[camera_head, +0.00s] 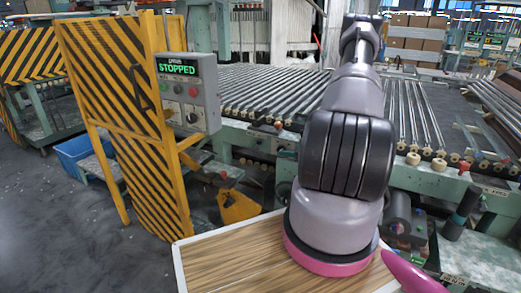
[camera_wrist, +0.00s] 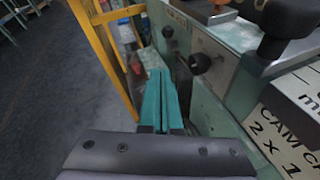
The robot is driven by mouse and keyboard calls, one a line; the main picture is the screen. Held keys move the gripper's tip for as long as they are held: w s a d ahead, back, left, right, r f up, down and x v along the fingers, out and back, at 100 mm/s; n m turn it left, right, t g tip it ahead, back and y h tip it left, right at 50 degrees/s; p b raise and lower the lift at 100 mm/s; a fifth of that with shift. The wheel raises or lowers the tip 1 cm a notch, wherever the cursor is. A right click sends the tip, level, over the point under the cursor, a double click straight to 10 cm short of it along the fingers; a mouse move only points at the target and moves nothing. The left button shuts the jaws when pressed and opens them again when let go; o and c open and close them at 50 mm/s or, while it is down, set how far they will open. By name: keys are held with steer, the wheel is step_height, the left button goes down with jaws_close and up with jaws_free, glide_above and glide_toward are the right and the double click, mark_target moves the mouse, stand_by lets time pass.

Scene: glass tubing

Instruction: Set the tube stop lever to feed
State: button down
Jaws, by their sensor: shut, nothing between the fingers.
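In the wrist view my gripper (camera_wrist: 162,76) has its two teal fingers together, with nothing between them. Just right of the fingertips, a black ball knob (camera_wrist: 200,63) sticks out on a short rod from the pale green machine side. A smaller black knob (camera_wrist: 168,31) shows further off, below a small label plate (camera_wrist: 177,17) too small to read surely. I cannot tell which knob is the tube stop lever, or its setting. The fingers look close to the nearer knob; contact is unclear. In the head view, my arm hides the gripper, and I cannot make out the lever.
A control box (camera_head: 188,92) with a screen reading STOPPED stands on a yellow-black striped guard (camera_head: 115,100). The roller conveyor (camera_head: 270,92) lies behind my arm. In the wrist view a large black knob (camera_wrist: 288,18) and a yellow post (camera_wrist: 103,55) flank the gripper.

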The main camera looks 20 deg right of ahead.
steer(key=shift+s+d+f+m+h, duration=0.15)
steer(key=shift+f, duration=0.25)
steer(key=shift+s+d+f+m+h, duration=0.1)
steer(key=shift+f+m+h, duration=0.05)
steer(key=shift+f, duration=0.25)
glide_toward(257, 146)
step_height(257, 146, down, 2)
steer(key=w, duration=0.3)
steer(key=shift+w+a+r, duration=0.2)
steer(key=shift+w+a, duration=0.3)
steer(key=shift+a, duration=0.1)
steer(key=shift+w+r, duration=0.1)
